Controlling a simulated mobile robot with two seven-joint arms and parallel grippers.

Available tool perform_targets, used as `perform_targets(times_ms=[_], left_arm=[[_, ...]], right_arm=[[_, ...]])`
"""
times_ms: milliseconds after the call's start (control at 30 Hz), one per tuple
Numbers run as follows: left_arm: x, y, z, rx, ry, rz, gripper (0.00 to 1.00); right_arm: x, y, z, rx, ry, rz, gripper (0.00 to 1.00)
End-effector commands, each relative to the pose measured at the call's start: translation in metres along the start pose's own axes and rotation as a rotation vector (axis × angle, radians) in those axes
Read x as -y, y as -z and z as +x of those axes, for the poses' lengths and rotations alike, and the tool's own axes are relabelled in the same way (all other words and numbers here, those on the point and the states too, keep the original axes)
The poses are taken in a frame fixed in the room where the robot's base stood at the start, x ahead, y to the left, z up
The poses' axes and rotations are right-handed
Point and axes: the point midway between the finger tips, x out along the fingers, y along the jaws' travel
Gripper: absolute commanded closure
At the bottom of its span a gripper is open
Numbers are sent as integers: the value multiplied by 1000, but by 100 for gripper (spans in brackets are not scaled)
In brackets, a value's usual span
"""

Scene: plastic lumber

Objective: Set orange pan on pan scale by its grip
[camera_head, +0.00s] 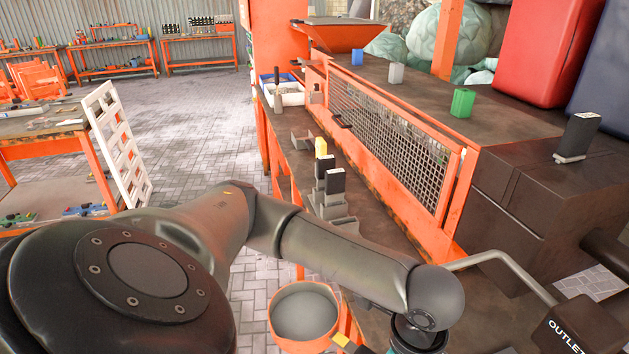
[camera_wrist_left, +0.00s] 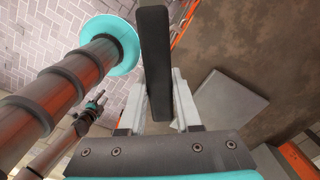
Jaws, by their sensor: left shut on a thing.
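The orange pan (camera_head: 274,325) is a round bowl with a grey inside, at the bottom middle of the head view, beside the bench's left edge. My left gripper (camera_wrist_left: 160,105) is shut on a dark, bar-shaped grip (camera_wrist_left: 155,50) in the wrist view. The join between grip and pan is hidden there. In the head view my left arm covers the area right of the pan, and the fingers are out of sight. A flat grey square plate (camera_wrist_left: 230,105) lies on the brown surface in the wrist view; it may be the pan scale. My right gripper (camera_wrist_left: 97,102) shows small, its opening unclear.
Grey holders with black and yellow blocks (camera_head: 334,182) stand along the bench. A white bin (camera_head: 288,96) is farther back. An orange mesh guard (camera_head: 390,132) borders the bench on the right. A bent metal bar (camera_head: 500,260) and an outlet box (camera_head: 585,325) are at the lower right.

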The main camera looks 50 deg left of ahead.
Motion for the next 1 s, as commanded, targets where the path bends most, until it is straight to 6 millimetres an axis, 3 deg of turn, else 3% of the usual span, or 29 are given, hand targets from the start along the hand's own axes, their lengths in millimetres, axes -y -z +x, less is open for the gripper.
perform_targets(times_ms=[500, 800, 1000], left_arm=[[-76, -14, 31, 0, 0, 1097, 100], [-130, -19, 36, -2, 6, 1747, 100], [-156, -20, 35, -1, 10, 2038, 100]], right_arm=[[-1, 12, -41, -13, -1, 3, 50], [4, 15, -62, -16, 6, 6, 50], [4, 16, -70, -16, 6, 6, 50]])
